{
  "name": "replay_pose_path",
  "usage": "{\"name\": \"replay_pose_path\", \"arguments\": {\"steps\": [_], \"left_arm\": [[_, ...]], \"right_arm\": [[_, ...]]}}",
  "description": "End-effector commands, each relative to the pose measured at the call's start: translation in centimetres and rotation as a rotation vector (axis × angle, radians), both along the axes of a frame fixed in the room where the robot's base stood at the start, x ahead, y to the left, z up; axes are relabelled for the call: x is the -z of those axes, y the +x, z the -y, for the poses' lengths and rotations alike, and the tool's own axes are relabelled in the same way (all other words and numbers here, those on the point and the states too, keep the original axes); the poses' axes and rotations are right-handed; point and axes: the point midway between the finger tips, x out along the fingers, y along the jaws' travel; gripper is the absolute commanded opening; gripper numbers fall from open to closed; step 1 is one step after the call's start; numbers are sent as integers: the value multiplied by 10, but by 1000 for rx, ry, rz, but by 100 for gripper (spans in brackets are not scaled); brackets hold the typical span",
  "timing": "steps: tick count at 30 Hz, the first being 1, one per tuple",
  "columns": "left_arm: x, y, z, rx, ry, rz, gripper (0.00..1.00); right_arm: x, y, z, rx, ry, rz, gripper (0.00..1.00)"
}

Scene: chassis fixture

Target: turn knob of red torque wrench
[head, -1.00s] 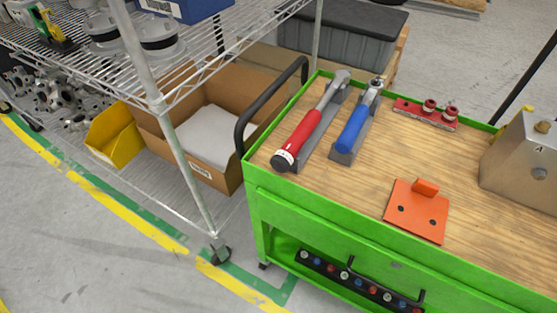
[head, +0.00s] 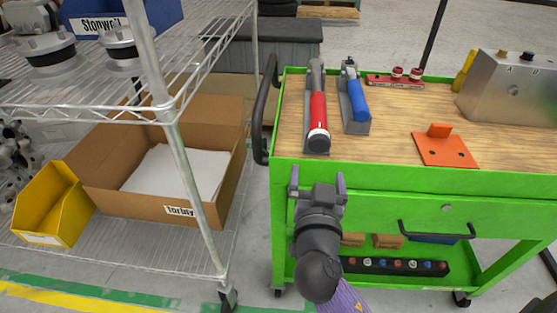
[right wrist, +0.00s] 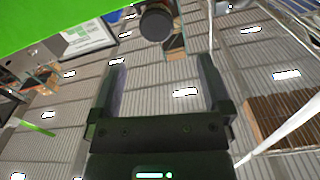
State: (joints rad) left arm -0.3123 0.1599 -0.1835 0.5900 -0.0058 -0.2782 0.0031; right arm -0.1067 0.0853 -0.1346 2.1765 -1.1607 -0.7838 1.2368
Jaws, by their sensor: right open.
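The red torque wrench (head: 318,110) lies in a grey holder on the wooden top of the green cart (head: 380,176). Its dark knob end (head: 318,142) points toward me, with a white band beside it. My right gripper (head: 318,176) is below and in front of the knob, at the cart's front side, open and empty, apart from the wrench. In the right wrist view the open fingers (right wrist: 160,85) point up, and a dark round end (right wrist: 155,24), likely the knob, shows beyond them next to the green cart edge. My left gripper is not in view.
A blue-handled tool (head: 357,100) lies in a holder just right of the wrench. An orange plate (head: 445,150) and a metal box (head: 510,90) are farther right. A black cart handle (head: 268,110) and a wire shelf post (head: 190,170) stand to the left.

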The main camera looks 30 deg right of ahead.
Motion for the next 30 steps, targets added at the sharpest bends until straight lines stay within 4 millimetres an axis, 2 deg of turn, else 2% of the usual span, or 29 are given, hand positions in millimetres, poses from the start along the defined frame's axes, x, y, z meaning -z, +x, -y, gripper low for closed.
{"name": "replay_pose_path", "arguments": {"steps": [6, 12, 16, 23, 30], "left_arm": [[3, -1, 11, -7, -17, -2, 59], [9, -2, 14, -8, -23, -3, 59], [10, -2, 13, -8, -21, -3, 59], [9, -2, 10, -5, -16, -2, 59], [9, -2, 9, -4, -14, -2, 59]], "right_arm": [[-2, 43, 26, 0, -6, 1, 99], [0, 72, 44, -2, -5, -4, 99], [0, 79, 48, -1, -2, -4, 99], [-1, 79, 48, -2, -2, -4, 99], [-1, 79, 48, -3, -1, -5, 51]]}}
